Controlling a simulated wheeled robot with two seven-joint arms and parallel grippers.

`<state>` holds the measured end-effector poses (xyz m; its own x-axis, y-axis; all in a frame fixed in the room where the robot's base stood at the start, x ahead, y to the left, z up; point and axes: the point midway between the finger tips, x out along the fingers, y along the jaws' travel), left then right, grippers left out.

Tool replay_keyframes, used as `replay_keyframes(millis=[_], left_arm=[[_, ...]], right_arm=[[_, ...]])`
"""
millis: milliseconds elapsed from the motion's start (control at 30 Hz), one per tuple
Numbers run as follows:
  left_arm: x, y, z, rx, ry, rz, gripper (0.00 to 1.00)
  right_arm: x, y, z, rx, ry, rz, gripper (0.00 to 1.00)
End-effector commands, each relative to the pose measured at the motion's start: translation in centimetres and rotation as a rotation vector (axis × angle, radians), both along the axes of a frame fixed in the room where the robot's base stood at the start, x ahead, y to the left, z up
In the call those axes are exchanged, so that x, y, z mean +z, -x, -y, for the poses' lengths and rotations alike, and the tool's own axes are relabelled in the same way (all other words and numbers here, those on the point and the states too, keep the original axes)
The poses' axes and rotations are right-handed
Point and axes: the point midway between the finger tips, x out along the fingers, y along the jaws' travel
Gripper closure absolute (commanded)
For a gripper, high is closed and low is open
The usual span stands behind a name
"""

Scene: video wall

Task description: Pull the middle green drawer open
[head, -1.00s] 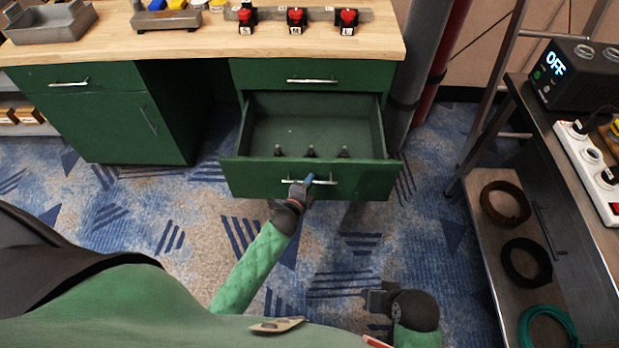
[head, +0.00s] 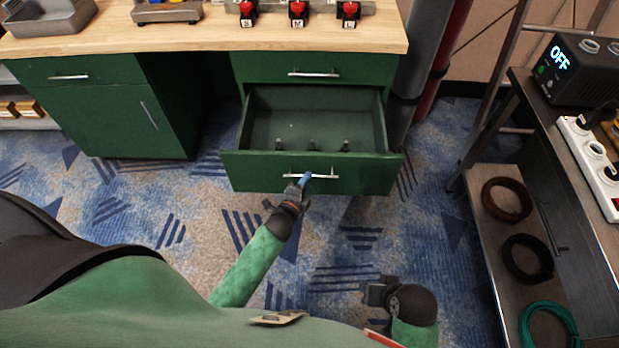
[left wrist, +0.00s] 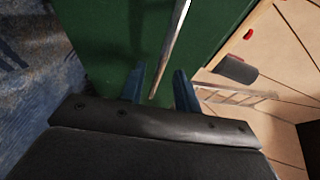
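The middle green drawer (head: 363,174) stands pulled out below the closed top drawer (head: 345,68) and shows its inside. My left gripper (head: 304,181) is at the handle's left half. In the left wrist view its two blue fingers (left wrist: 160,88) are apart, with the end of the handle bar (left wrist: 171,50) between them and a gap on either side. My right gripper (head: 372,292) hangs low over the carpet, away from the drawer; its fingers are unclear.
A wooden worktop (head: 200,38) carries red buttons (head: 297,8) and grey trays. A green cabinet (head: 120,115) is at left. Grey and red pipes (head: 412,80) rise right of the drawers. A dark shelf cart (head: 530,120) with cable coils stands at right. Carpet before the drawer is clear.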

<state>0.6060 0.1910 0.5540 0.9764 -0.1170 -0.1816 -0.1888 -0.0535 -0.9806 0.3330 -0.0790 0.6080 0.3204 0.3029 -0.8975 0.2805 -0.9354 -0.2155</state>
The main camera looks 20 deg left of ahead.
Motion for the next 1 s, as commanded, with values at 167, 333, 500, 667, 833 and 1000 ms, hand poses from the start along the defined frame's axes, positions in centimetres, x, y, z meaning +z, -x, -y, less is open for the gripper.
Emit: replay_keyframes(millis=[167, 333, 500, 667, 833, 1000], left_arm=[[0.3, 2.5, -0.3, 0.0, 0.001, -0.001, 0.68], [0.6, 3.8, -0.4, 0.0, 0.001, 0.0, 0.68], [0.8, 4.1, -0.5, 0.0, 0.001, 0.0, 0.68], [0.8, 4.1, -0.5, 0.0, 0.001, 0.0, 0.68], [0.8, 4.1, -0.5, 0.0, 0.001, 0.0, 0.68], [0.8, 4.1, -0.5, 0.001, 0.003, 0.0, 0.68]], right_arm=[[-0.5, -0.2, -0.7, 0.005, -0.015, 0.014, 0.64], [-0.7, -0.2, -1.0, 0.007, -0.02, 0.018, 0.64], [-0.8, -0.2, -0.9, 0.006, -0.02, 0.019, 0.64], [-0.8, -0.1, -0.8, 0.005, -0.019, 0.018, 0.64], [-0.9, 0.0, -0.8, 0.005, -0.018, 0.015, 0.64], [-1.0, -0.1, -0.7, 0.003, -0.015, 0.016, 0.64]])
